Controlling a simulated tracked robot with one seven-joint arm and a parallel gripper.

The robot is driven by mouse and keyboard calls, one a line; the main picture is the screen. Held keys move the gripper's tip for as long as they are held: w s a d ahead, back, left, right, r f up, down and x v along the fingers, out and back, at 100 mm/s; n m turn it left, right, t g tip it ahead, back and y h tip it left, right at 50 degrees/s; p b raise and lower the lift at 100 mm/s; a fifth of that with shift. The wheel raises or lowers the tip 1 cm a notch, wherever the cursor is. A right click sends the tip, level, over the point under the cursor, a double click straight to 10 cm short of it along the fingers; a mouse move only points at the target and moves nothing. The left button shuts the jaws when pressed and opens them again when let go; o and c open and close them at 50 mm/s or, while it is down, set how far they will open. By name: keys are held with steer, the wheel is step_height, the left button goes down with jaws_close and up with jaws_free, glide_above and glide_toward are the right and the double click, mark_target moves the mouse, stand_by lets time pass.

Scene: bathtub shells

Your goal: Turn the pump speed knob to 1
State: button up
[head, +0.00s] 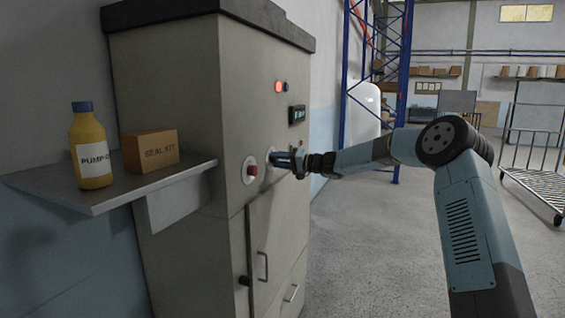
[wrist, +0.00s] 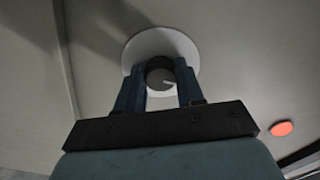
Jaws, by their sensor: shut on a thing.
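The pump speed knob (wrist: 160,76) is dark and round, with a short white pointer line on its face. It sits on a round white dial plate (wrist: 160,45) on the cabinet front. In the wrist view my gripper (wrist: 160,68) has one blue finger on each side of the knob and is shut on it. The pointer slants to the lower right in that view. No dial numbers can be read. In the head view my gripper (head: 282,159) reaches the cabinet (head: 180,120) from the right and hides most of the knob.
A reddish knob or button (head: 252,170) on its own white plate is just left of my gripper. Above are a red lamp (head: 278,87) and a small display (head: 297,115). A shelf (head: 120,193) holds a yellow bottle (head: 90,150) and a seal kit box (head: 150,151).

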steer(key=o, duration=1)
steer(key=shift+o, duration=0.2)
steer(key=shift+d, duration=0.1)
steer(key=v, duration=1.3)
steer(key=shift+d, duration=0.3)
